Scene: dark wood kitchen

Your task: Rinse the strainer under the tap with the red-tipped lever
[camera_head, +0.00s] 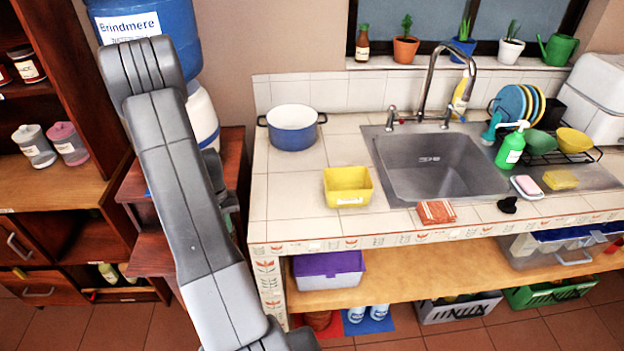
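The metal tap (433,85) arches over the grey sink (430,170) set in the white tiled counter. One lever (391,116) stands left of the spout and another (446,118) stands close to its base. A small red spot shows near the left lever, but the tips are too small to tell apart surely. I cannot make out a strainer for certain. A small black object (507,205) lies on the counter's front right, its kind unclear. My grey arm rises on the left, well left of the sink. My gripper is not visible. The sink basin looks empty.
A green bottle (511,147), dish rack (570,155) and sponge (560,180) are at right. The counter's front left is clear.

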